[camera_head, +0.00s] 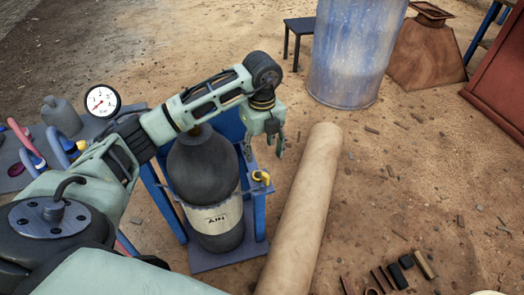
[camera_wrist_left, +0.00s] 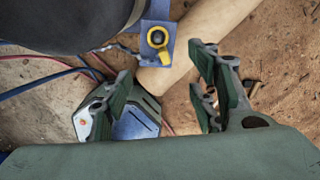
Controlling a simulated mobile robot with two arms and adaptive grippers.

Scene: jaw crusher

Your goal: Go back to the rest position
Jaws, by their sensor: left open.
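My left arm comes in from the left in the head view and reaches over a dark gas cylinder (camera_head: 205,175) with a pale label. My left gripper (camera_head: 277,143) hangs at the arm's end, beside the cylinder and to its right. In the left wrist view its two fingers stand wide apart with nothing between them, so the gripper (camera_wrist_left: 165,95) is open and empty. A yellow valve (camera_head: 261,177) on the blue cylinder stand (camera_head: 257,222) sits just below the gripper. The valve also shows in the wrist view (camera_wrist_left: 157,39). My right gripper is not in view.
A long tan pipe (camera_head: 305,205) lies right of the stand. A blue drum (camera_head: 352,55) and a black stool (camera_head: 299,27) stand behind. A gauge (camera_head: 102,101) is at left. Small dark bars (camera_head: 400,277) lie at lower right. Sandy ground at right is mostly open.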

